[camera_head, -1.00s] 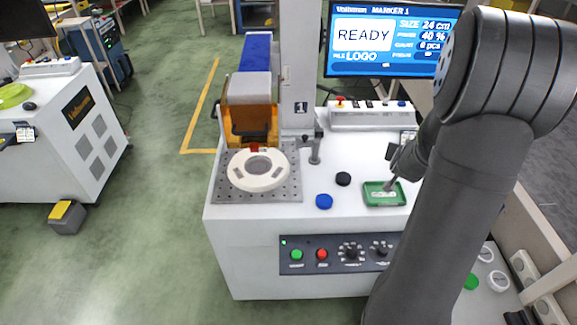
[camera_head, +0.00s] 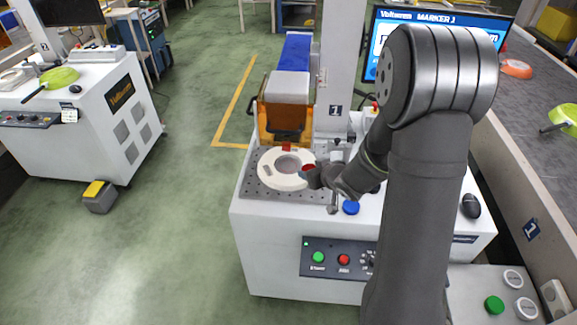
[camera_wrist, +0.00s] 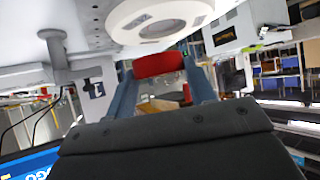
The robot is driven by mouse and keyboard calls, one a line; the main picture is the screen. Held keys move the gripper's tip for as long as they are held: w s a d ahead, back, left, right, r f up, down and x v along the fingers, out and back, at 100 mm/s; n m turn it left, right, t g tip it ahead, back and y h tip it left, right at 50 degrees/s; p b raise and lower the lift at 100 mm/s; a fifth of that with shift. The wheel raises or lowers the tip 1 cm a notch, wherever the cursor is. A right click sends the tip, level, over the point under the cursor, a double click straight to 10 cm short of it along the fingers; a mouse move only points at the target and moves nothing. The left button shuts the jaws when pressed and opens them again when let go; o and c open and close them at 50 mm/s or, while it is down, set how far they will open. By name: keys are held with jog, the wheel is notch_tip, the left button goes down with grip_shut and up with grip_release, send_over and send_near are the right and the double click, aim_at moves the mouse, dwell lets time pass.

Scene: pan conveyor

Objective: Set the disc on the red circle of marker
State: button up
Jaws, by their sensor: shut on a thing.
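My gripper (camera_head: 314,174) is at the right rim of the white ring fixture (camera_head: 271,161) on the marker's perforated plate. A small red disc (camera_head: 308,167) shows at the fingertips; the wrist view shows it as a red piece (camera_wrist: 155,64) between my two fingers, which are shut on it. The ring shows large at the top of the wrist view (camera_wrist: 160,12), close to the held piece; I cannot tell whether they touch. A small red part (camera_head: 286,147) stands at the ring's back edge. I cannot make out a separate red circle on the marker.
The orange housing (camera_head: 284,121) and grey post (camera_head: 335,70) stand behind the ring. The monitor (camera_head: 440,30) is behind my arm. A second station (camera_head: 125,100) stands at left, past open floor.

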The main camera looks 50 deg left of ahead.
aim_at(306, 166)
jog(key=x, duration=0.8)
jog(key=a+r+x, duration=0.1)
jog(key=x, duration=0.3)
jog(key=shift+s+a+f, duration=0.1)
jog(key=shift+s+a, duration=0.05)
jog(key=shift+a, duration=0.05)
jog(key=shift+x, duration=1.7)
jog(key=shift+f, duration=0.15)
jog(key=shift+f, duration=0.15)
jog(key=o, duration=1.1)
jog(key=shift+d, duration=0.1)
jog(key=v, duration=1.2)
jog(key=shift+r, duration=0.25)
